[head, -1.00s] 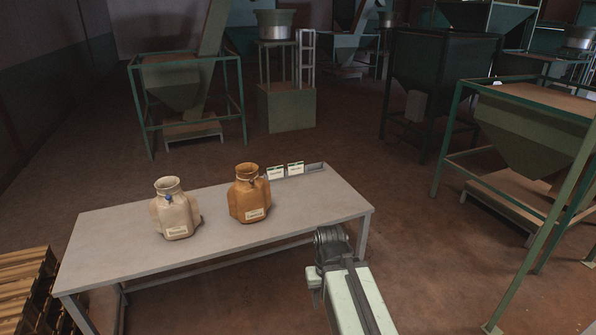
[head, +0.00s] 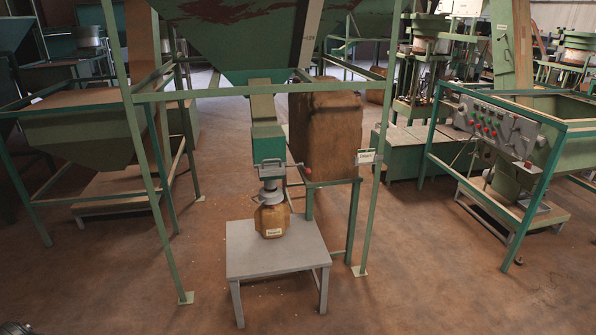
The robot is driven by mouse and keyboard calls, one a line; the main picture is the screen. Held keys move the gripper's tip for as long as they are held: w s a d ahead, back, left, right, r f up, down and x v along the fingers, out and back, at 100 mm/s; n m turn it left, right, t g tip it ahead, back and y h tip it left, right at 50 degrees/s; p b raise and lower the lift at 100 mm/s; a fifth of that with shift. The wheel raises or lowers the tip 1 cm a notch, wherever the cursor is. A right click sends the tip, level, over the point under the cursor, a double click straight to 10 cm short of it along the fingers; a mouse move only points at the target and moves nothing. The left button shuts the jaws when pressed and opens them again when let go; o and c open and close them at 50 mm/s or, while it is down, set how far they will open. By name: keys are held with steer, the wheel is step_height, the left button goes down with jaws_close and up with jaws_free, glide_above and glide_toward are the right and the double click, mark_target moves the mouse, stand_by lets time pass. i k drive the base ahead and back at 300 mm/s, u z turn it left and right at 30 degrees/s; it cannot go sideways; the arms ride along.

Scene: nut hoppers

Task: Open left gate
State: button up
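A green hopper (head: 235,40) hangs in a green frame in the middle of the head view. Its chute leads down to a teal gate box (head: 268,146) with a grey handle plate (head: 270,164) on its front. A rod with a red knob (head: 308,171) sticks out to the right of it. I see one such gate here and cannot tell whether it is open or shut. An orange-brown labelled jar (head: 272,220) stands upright directly below the grey spout (head: 270,197), on a small grey table (head: 260,257).
A green frame post (head: 155,170) stands left of the gate and another (head: 381,130) stands right. A brown box (head: 325,130) is behind. A control panel (head: 490,125) is at the right, another hopper (head: 80,130) at the left. The floor in front is clear.

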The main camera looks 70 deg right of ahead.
mark_target(274, 169)
steer(key=z, duration=1.85)
steer(key=i, duration=1.15)
steer(key=u, duration=0.5)
steer(key=k, duration=0.85)
steer(key=u, duration=0.2)
steer(key=i, duration=0.95)
steer(key=z, duration=0.1)
